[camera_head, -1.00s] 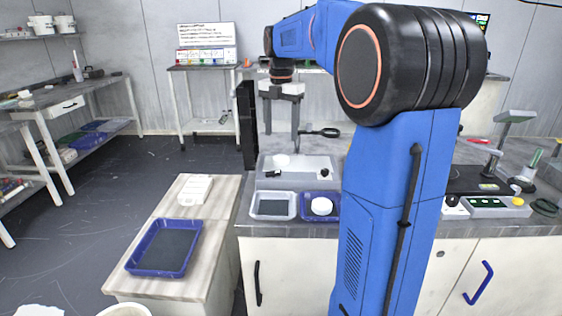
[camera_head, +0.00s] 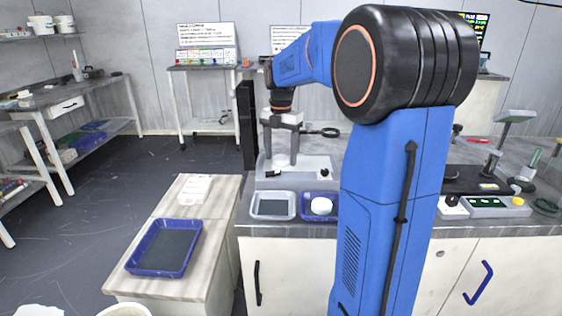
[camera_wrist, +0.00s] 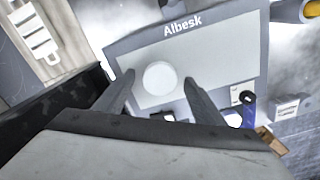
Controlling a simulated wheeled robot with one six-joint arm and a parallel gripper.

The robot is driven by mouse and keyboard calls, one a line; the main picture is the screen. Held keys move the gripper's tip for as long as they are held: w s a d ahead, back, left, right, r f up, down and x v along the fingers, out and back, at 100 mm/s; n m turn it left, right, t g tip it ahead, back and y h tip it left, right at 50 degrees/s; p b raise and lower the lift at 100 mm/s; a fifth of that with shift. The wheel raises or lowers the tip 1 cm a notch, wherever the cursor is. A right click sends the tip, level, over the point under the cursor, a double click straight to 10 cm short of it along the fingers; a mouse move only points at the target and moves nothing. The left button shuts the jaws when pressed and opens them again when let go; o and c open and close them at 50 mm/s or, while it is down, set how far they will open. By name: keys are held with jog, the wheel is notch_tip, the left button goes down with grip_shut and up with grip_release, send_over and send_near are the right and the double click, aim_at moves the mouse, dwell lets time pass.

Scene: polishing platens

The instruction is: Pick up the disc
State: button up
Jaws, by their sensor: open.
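A white disc (camera_head: 281,161) lies on the flat top of a grey machine (camera_head: 318,172) on the counter. In the wrist view the disc (camera_wrist: 160,77) shows whole on the pale panel marked "Albesk". My gripper (camera_head: 281,155) points down over the machine, its two fingers apart. In the wrist view the fingertips of my gripper (camera_wrist: 159,82) appear to the left and right of the disc, with nothing held. The height left between fingertips and disc is hard to tell. A second white disc (camera_head: 321,205) sits in a blue tray (camera_head: 305,214) in front of the machine.
A grey tray (camera_head: 273,215) stands beside the blue tray at the counter's front. A black upright panel (camera_head: 246,124) rises just left of the machine. A larger blue tray (camera_head: 182,224) lies on the wooden-topped cabinet at left. My arm hides part of the counter.

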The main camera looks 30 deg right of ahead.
jog(key=c, duration=1.2)
jog(key=shift+r, duration=0.15)
